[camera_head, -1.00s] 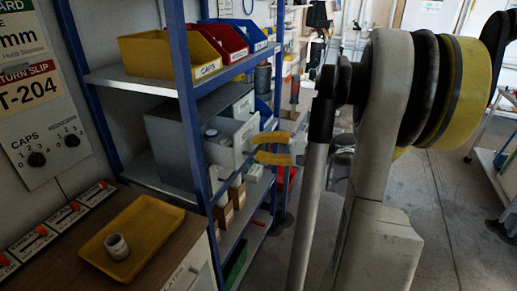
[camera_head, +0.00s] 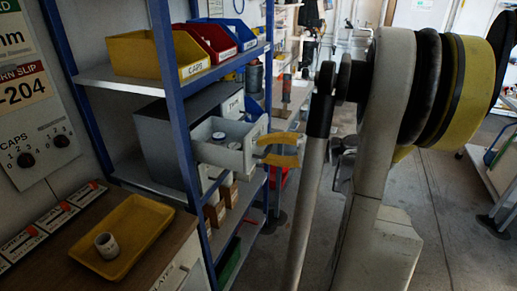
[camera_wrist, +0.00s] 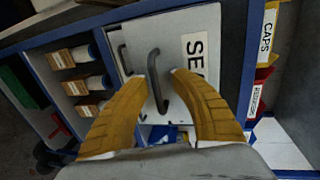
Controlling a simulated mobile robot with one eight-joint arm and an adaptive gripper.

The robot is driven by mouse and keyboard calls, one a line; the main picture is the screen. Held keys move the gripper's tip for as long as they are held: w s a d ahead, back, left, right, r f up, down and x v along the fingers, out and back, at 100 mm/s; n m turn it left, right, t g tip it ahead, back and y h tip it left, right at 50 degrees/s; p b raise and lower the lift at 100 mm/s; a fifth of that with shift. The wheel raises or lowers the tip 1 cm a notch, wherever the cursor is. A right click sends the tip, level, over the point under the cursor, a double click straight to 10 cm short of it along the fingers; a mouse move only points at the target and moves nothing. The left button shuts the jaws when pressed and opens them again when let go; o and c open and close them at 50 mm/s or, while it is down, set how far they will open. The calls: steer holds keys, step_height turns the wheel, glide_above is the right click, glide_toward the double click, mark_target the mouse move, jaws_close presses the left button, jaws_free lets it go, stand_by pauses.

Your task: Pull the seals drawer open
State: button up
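The seals drawer (camera_head: 228,155) is a light grey drawer standing out of the grey cabinet (camera_head: 182,130) on the blue shelf's middle level. Pale round pieces (camera_head: 218,136) show inside it. Its front, with a partly hidden label beginning "SE" (camera_wrist: 195,60), faces the wrist camera. The dark bow handle (camera_wrist: 154,68) lies between the two yellow fingers of my gripper (camera_wrist: 159,76). The fingertips converge around the handle, and a small gap shows on its right. In the head view my gripper (camera_head: 268,149) is at the drawer's front.
Another grey front with a dark handle (camera_wrist: 122,60) is beside the drawer. A yellow caps bin (camera_head: 158,55) and a red bin (camera_head: 205,45) stand on the shelf above. Small boxes (camera_wrist: 75,87) lie below. A yellow tray (camera_head: 130,225) holds a cup (camera_head: 108,245) on the bench.

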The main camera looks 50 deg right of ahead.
steer(key=shift+w, duration=0.15)
steer(key=v, duration=1.2)
stand_by(0.3)
